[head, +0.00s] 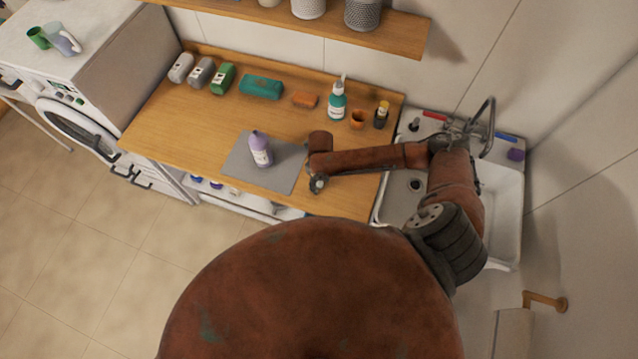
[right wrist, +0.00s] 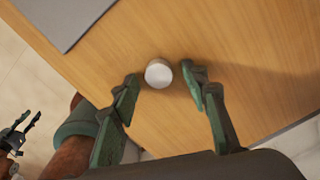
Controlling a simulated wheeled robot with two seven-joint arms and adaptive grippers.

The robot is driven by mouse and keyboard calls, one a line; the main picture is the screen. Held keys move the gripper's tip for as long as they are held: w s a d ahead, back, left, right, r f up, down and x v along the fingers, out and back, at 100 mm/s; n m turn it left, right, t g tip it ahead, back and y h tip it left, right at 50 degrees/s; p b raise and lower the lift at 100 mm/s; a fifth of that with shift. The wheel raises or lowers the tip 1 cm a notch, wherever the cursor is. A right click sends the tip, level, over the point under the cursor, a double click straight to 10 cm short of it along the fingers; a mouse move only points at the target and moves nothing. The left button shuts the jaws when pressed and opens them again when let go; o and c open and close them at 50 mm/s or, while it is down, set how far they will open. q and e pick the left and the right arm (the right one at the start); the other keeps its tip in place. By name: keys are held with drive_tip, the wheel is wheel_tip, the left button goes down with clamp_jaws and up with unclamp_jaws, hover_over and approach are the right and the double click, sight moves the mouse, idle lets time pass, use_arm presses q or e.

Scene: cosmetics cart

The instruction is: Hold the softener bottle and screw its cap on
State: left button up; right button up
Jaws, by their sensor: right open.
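The softener bottle (head: 261,150) is lilac with a white label and stands upright on a grey mat (head: 239,173), which also shows in the right wrist view (right wrist: 70,15). My right gripper (head: 316,184) is over the table just right of the mat, apart from the bottle. In the right wrist view a round white cap (right wrist: 158,73) sits on the wood near the spread fingertips of my right gripper (right wrist: 160,82); I cannot tell if they touch it. A small dark claw-like part shows low at the left there; I cannot tell if it is my left gripper.
Along the back of the wooden table (head: 190,125) are a teal pack (head: 261,87), a teal pump bottle (head: 337,104), an orange cup (head: 357,119) and a dark bottle (head: 381,115). A white sink (head: 507,205) adjoins on the right, a washing machine (head: 100,130) on the left.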

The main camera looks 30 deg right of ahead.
sight(320, 183)
drive_tip(key=c, duration=0.8)
drive_tip(key=shift+r, duration=0.15)
drive_tip(key=shift+r, duration=0.25)
wheel_tip(320, 183, up, 2)
drive_tip(key=shift+r, duration=0.15)
drive_tip(key=shift+s+a+r+b, duration=0.5)
drive_tip(key=shift+s+a+r, duration=0.85)
drive_tip(key=shift+s+r, duration=0.45)
drive_tip(key=shift+s+a+r+b, duration=0.5)
drive_tip(key=shift+s+a+r, duration=0.95)
drive_tip(key=shift+s, duration=0.55)
drive_tip(key=shift+s+a+r+b, duration=0.5)
drive_tip(key=shift+s+a+r, duration=0.8)
drive_tip(key=shift+s+r, duration=0.5)
drive_tip(key=shift+s+f, duration=0.1)
